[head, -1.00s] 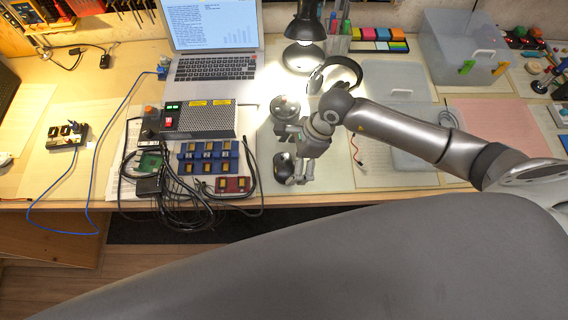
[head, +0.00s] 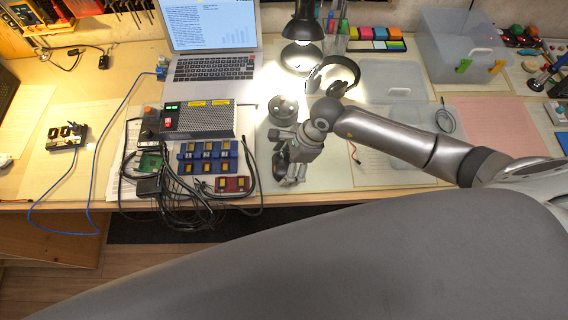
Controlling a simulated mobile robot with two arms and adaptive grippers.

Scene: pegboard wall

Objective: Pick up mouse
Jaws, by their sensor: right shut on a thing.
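The mouse (head: 280,164) is a small dark, rounded thing near the front edge of the desk, right of the tangle of black cables. My right gripper (head: 291,180) reaches down over it from the right and is shut on it. The gripper hides part of the mouse. I cannot tell whether the mouse touches the desk or is just above it. My left gripper is not in view.
A power box (head: 199,119), black cables (head: 190,207) and blue component trays (head: 207,157) lie just left of the gripper. A laptop (head: 214,68), a lamp (head: 302,28) and headphones (head: 336,66) stand behind. Papers (head: 375,172) lie flat to the right.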

